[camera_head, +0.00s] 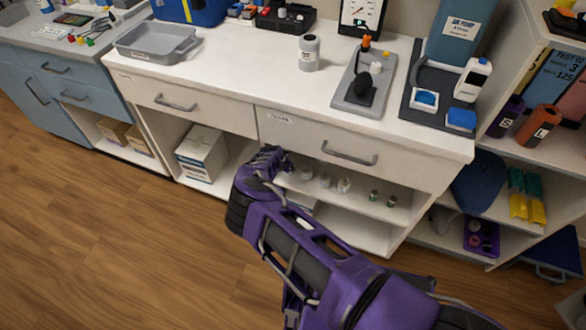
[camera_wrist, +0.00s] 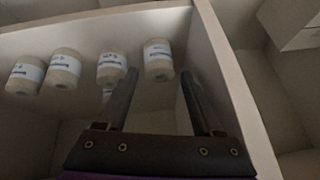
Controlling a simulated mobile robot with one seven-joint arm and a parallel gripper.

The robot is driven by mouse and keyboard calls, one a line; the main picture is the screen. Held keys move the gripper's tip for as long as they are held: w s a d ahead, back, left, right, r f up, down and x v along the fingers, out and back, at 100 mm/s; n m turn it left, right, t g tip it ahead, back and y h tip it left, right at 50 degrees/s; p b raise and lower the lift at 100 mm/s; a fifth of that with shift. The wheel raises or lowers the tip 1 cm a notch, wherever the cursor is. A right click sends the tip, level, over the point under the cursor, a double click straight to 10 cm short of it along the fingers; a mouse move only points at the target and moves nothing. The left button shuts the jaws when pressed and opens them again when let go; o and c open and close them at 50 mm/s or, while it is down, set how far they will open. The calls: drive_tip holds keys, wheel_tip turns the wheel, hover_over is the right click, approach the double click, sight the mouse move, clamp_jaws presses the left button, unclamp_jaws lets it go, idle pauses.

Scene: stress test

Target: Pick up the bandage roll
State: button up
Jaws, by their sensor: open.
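Several beige rolls with white labels, which look like bandage rolls, stand in a row in the wrist view. The rightmost bandage roll (camera_wrist: 158,62) is ahead of my gripper (camera_wrist: 158,74), lined up with the gap between the two dark fingers. Another bandage roll (camera_wrist: 110,68) is just left of it, near the left finger, with part of one more behind that finger. My gripper is open with nothing between its fingers. In the head view my gripper (camera_head: 277,160) is at the shelf opening below the drawer; small pale items (camera_head: 325,180) stand on that shelf.
A pale side wall of the shelf (camera_wrist: 232,75) runs close to the right finger. The drawer (camera_head: 340,148) overhangs the shelf opening. Small green-topped items (camera_head: 373,196) stand farther right on the shelf. The wooden floor (camera_head: 120,240) at left is clear.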

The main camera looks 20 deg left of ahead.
drive_tip(key=b+x, duration=0.3)
drive_tip(key=x, duration=0.3)
drive_tip(key=shift+w+d+f+b, duration=0.1)
drive_tip(key=shift+f+b, duration=0.15)
drive_tip(key=shift+b, duration=0.05)
clamp_jaws()
drive_tip(key=shift+r, duration=0.15)
